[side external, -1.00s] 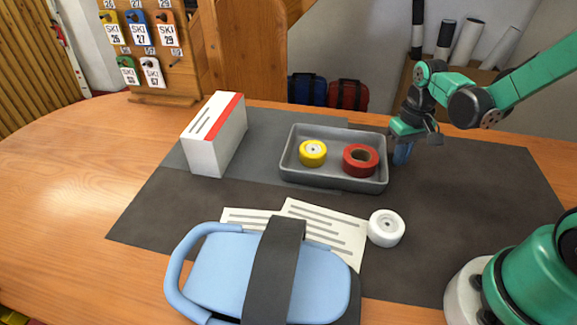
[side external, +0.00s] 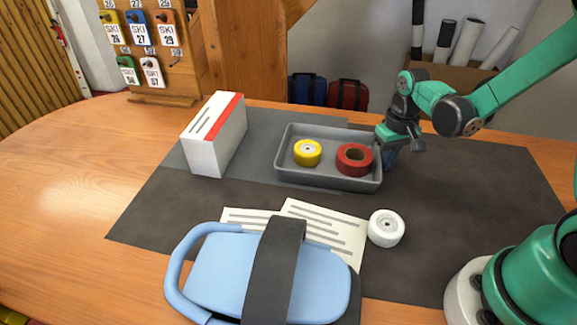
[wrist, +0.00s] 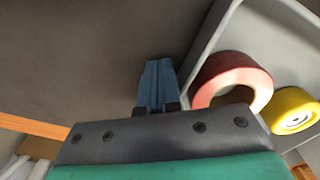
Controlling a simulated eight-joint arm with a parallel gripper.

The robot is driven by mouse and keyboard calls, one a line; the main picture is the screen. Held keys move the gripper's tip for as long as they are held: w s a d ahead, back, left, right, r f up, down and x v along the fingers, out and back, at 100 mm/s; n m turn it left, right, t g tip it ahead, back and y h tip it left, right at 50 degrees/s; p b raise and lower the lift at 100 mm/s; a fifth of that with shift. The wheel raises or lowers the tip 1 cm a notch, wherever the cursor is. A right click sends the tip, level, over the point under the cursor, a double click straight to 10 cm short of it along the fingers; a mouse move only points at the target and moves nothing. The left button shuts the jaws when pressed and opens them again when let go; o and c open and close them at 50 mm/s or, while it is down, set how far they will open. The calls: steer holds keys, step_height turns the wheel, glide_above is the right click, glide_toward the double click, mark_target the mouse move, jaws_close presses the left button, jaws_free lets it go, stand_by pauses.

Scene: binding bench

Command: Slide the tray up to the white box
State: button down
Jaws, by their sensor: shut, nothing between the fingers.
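The grey tray (side external: 325,182) lies on the dark mat with a yellow roll (side external: 307,152) and a red roll (side external: 354,159) inside. The white box (side external: 207,152) with a red stripe stands upright left of the tray, a gap between them. My gripper (side external: 391,157) is shut and empty, low beside the tray's right wall; its blue fingers are partly hidden in the side view. In the wrist view the closed fingers (wrist: 158,85) are outside the tray wall (wrist: 205,45), close to it; I cannot tell whether they touch. The red roll (wrist: 232,78) and yellow roll (wrist: 293,111) show there too.
A white roll (side external: 386,228) and printed sheets (side external: 325,230) lie in front of the tray. A blue case (side external: 235,272) with a dark strap is at the front. The mat between tray and box is clear.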

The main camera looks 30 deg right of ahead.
mark_target(351, 153)
steer(key=shift+w+a, duration=3.05)
steer(key=shift+a, duration=0.1)
steer(key=shift+s+d, duration=0.45)
steer(key=shift+r, duration=4)
steer(key=shift+s+r, duration=0.15)
steer(key=shift+r, duration=0.1)
steer(key=s+a+r+n+t, duration=0.3)
steer(key=s+r+t, duration=0.1)
steer(key=s+t, duration=0.3)
steer(key=shift+s+r, duration=0.35)
steer(key=shift+s, duration=0.25)
